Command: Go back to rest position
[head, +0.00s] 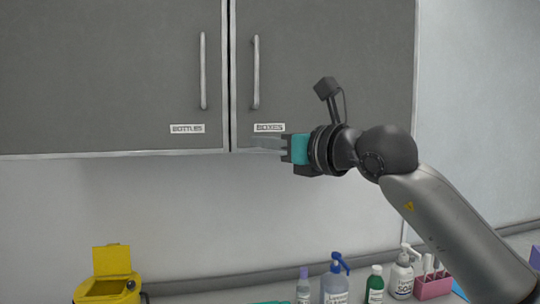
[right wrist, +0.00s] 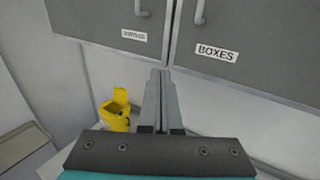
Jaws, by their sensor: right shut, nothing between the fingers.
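My right gripper (head: 262,144) is raised in front of the lower edge of the grey wall cabinet, close to the BOXES label (head: 269,128). Its arm comes in from the lower right. In the right wrist view the two fingers of this gripper (right wrist: 160,75) lie together with nothing between them. They point toward the cabinet's lower edge, near the gap between the doors. I cannot tell whether they touch it. My left gripper is in neither view.
The left cabinet door (head: 110,80) and right door (head: 325,65) are closed, with vertical handles. Below stand an open-lidded yellow bin (head: 112,262), a blue pump bottle (head: 336,280), a green bottle (head: 375,284) and a pink holder (head: 433,287). The wall under the cabinet is bare.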

